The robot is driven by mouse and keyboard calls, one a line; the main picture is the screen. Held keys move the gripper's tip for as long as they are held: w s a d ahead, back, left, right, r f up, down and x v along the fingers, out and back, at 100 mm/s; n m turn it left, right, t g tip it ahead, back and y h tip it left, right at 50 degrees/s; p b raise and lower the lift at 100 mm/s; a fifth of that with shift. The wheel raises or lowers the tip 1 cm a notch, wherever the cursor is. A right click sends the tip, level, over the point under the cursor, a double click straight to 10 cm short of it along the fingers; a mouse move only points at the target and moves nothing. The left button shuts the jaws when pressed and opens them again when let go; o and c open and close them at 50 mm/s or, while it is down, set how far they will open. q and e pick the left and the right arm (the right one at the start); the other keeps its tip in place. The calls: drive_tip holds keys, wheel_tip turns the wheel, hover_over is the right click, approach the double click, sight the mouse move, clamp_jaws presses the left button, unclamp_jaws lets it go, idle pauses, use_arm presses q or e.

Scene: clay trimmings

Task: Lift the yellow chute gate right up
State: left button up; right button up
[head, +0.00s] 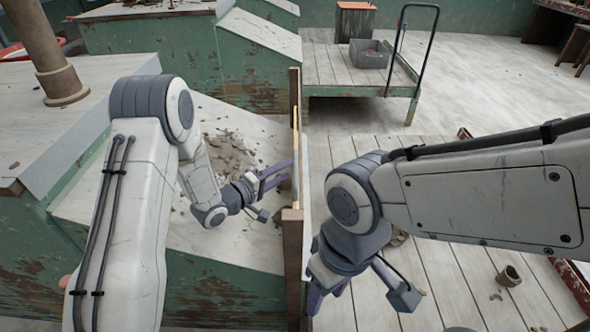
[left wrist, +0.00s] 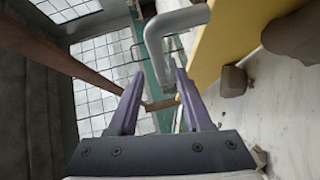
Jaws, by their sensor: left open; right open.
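The yellow gate (head: 296,140) shows almost edge-on in the head view, a thin upright strip between two brown posts. In the left wrist view its yellow face (left wrist: 222,42) fills the upper right. A grey bent bar handle (left wrist: 156,45) stands out from it. My left gripper (head: 284,172) is open beside the gate on the chute side. In the wrist view its purple fingers (left wrist: 158,85) point toward the handle, whose lower bend shows between and beyond the tips; contact cannot be told. My right gripper (head: 326,297) is open and empty, low on the other side of the gate.
Grey clay trimmings (head: 228,157) lie on the sloping chute; lumps (left wrist: 233,80) sit by the gate. The brown near post (head: 292,255) stands between my grippers. Beyond are a low platform with a grey crate (head: 369,57) and black rail. A brown cup (head: 509,276) lies on the boards.

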sight(295, 166)
use_arm(q)
drive_tip(key=shift+b+x, duration=0.4)
drive_tip(key=shift+x, duration=1.9)
drive_tip(key=shift+c, duration=0.3)
clamp_jaws()
